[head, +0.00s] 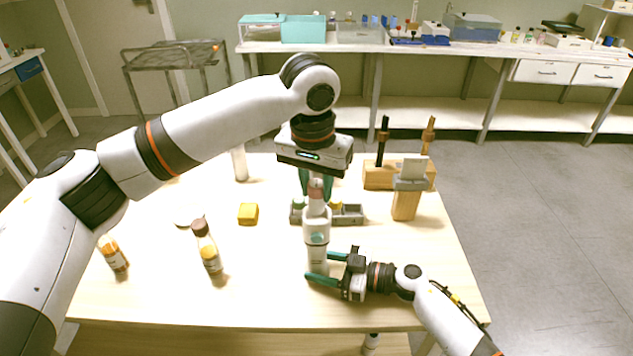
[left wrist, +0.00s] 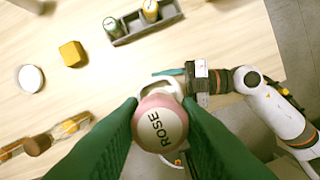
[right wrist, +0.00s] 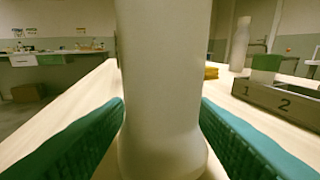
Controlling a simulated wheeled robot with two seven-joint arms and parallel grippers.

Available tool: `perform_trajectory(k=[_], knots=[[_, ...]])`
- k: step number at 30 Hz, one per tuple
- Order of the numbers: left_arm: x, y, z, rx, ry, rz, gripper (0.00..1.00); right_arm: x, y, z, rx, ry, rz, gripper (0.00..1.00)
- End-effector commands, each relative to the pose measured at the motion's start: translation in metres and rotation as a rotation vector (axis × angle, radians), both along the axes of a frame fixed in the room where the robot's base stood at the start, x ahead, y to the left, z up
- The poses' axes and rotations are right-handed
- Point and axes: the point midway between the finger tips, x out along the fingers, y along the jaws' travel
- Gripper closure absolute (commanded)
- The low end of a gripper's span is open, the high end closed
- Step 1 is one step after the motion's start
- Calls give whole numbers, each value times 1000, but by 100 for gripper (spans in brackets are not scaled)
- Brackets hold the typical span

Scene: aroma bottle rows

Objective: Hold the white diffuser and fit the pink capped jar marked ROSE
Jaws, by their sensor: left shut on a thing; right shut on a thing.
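The pink capped jar marked ROSE (left wrist: 160,128) is between the fingers of my left gripper (left wrist: 160,112), which is shut on it. In the head view the jar (head: 317,190) is upright, directly above the white diffuser (head: 316,250). The diffuser stands upright on the table, and my right gripper (head: 321,266) is shut around its lower body from the right. The diffuser's pale body (right wrist: 165,80) fills the middle of the right wrist view between the teal fingers. In the left wrist view the cap hides most of the diffuser; I cannot tell whether the jar touches it.
A grey tray (head: 347,214) with compartments stands behind the diffuser; green and yellow capped jars (left wrist: 150,9) sit in it. A yellow block (head: 248,213), brown-capped bottles (head: 208,250) and a white disc (head: 188,218) are left. A wooden holder (head: 376,177) stands back right.

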Motion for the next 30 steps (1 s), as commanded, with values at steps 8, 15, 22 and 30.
perform_trajectory(k=[8,15,22,30], knots=[[0,0,1,-1,-1,0,92,0,0,-1,-1,0,0,62],[0,0,1,0,0,1,92,0,0,-1,-1,0,0,62],[0,0,-4,0,0,0,92,0,0,-1,-1,0,0,62],[0,0,-15,0,1,0,92,0,0,-1,-1,0,0,62]])
